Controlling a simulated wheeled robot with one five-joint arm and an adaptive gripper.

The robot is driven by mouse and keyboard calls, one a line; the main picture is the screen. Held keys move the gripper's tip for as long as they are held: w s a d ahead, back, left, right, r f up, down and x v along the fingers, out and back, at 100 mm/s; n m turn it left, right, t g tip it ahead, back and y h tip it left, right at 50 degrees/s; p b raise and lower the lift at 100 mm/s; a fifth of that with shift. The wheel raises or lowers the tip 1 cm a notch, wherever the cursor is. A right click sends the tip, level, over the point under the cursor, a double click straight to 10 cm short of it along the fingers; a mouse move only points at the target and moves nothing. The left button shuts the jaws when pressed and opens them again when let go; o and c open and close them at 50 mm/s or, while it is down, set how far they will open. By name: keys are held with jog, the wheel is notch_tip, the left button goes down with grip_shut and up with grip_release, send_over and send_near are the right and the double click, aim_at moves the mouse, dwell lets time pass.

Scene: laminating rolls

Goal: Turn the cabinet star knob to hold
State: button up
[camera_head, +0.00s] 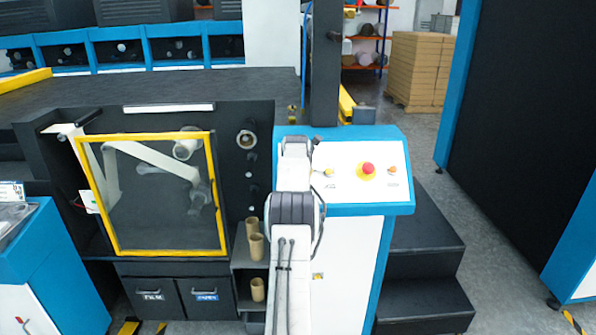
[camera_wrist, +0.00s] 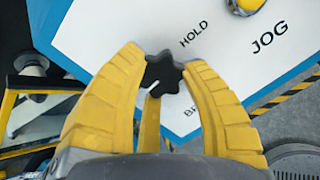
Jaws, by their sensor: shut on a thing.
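The black star knob (camera_wrist: 164,72) sits on the white panel of the cabinet (camera_wrist: 110,30), between the printed words HOLD (camera_wrist: 195,33) and BR, the rest of which is covered by a finger. My gripper (camera_wrist: 163,60) has its yellow fingers closed around the knob, touching its sides. Which label the knob points to I cannot tell. In the head view, the blue and white cabinet (camera_head: 345,208) stands right of the middle. My arm covers the star knob there.
On the panel in the head view are a red emergency button (camera_head: 368,168) on a yellow base and an orange knob (camera_head: 392,170). Black steps (camera_head: 425,245) stand right of the cabinet. A yellow-framed guard door (camera_head: 160,253) is to the left.

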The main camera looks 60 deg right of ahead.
jog(key=shift+f, duration=0.25)
jog(key=shift+c, duration=0.9)
jog(key=m, duration=0.4)
jog(key=shift+f+m, duration=0.2)
jog(key=shift+m, duration=0.2)
jog(key=shift+c, duration=0.3)
jog(key=shift+y, duration=0.3)
jog(key=o, duration=1.2)
jog(key=shift+a+r, duration=0.1)
jog(key=shift+r, duration=0.2)
jog(key=shift+r, duration=0.1)
